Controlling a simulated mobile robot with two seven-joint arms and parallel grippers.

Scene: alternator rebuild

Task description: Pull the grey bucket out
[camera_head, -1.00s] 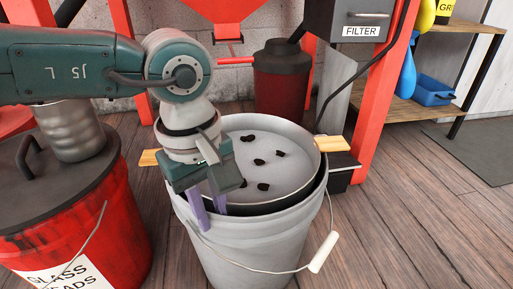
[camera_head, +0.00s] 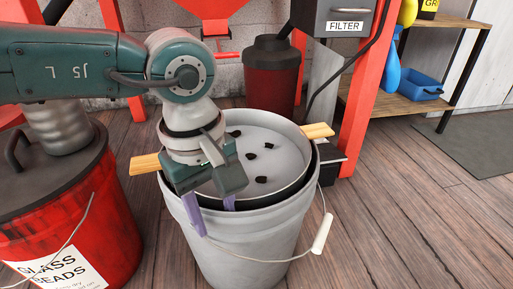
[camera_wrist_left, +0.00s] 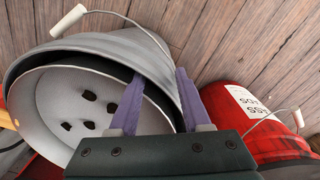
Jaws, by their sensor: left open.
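The grey bucket (camera_head: 245,255) stands upright on the wood floor in the head view, with a wire handle and white grip (camera_head: 322,234) hanging on its right side. A light pan with several dark holes (camera_head: 262,165) sits in its top, with wooden pieces out to either side. My left gripper (camera_head: 213,208) is over the near left rim, fingers pointing down. In the left wrist view the open purple fingers (camera_wrist_left: 155,95) lie on either side of the bucket's rim and wall (camera_wrist_left: 150,62), one inside and one outside. My right gripper does not show.
A red lidded glass beads bucket (camera_head: 95,215) stands close on the left. Behind are a red frame (camera_head: 375,95), a dark red canister (camera_head: 271,85) and the filter box (camera_head: 338,22). The floor (camera_head: 420,220) to the right is clear.

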